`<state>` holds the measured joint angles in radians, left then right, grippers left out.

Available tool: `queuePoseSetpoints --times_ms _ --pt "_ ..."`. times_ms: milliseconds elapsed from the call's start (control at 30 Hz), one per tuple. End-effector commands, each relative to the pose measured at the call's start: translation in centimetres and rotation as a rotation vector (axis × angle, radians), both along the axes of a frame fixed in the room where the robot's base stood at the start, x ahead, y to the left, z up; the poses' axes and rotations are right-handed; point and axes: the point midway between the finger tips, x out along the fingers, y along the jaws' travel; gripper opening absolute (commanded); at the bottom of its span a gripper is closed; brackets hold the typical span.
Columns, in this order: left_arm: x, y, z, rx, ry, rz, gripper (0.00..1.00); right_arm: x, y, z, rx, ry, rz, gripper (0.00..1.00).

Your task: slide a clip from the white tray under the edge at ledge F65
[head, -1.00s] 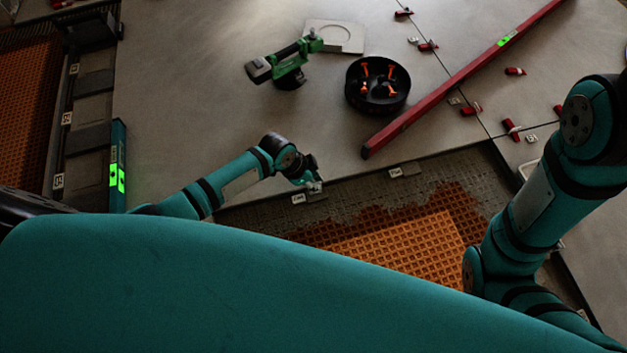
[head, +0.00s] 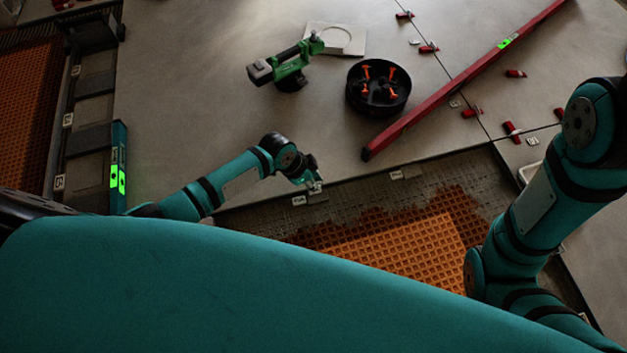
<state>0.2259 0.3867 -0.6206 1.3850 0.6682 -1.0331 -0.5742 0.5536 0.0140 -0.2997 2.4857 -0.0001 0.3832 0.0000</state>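My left gripper (head: 311,181) is at the front edge of the large grey tile (head: 240,130). It is small, dark and seen from above, so I cannot tell whether its fingers are open or shut. A small grey piece (head: 318,197), perhaps a clip, lies at the tile edge right by the fingertips. A small white label (head: 298,201) sits just left of it, and another label (head: 396,175) is farther right along the edge; their text is too small to read. My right gripper is out of view.
Orange matting (head: 400,245) and combed grey mortar (head: 440,180) lie below the edge. On the tiles are a green cordless tool (head: 288,69), a black bucket (head: 378,88) with orange pieces, a long red level (head: 460,80) and several red wedges. A teal level (head: 118,165) stands left.

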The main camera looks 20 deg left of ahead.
Motion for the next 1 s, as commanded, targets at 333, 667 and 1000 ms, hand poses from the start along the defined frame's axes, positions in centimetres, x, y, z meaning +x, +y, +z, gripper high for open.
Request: queuePoseSetpoints --times_ms 333,667,1000 --pt "0.0 0.0 0.0 0.001 -0.001 0.000 0.33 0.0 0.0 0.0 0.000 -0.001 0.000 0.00" --pt "-0.2 0.4 1.0 0.000 -0.002 0.001 0.33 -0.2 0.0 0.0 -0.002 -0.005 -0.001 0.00" --pt "-1.6 2.7 7.3 0.002 -0.004 0.000 0.33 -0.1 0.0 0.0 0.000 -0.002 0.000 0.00"
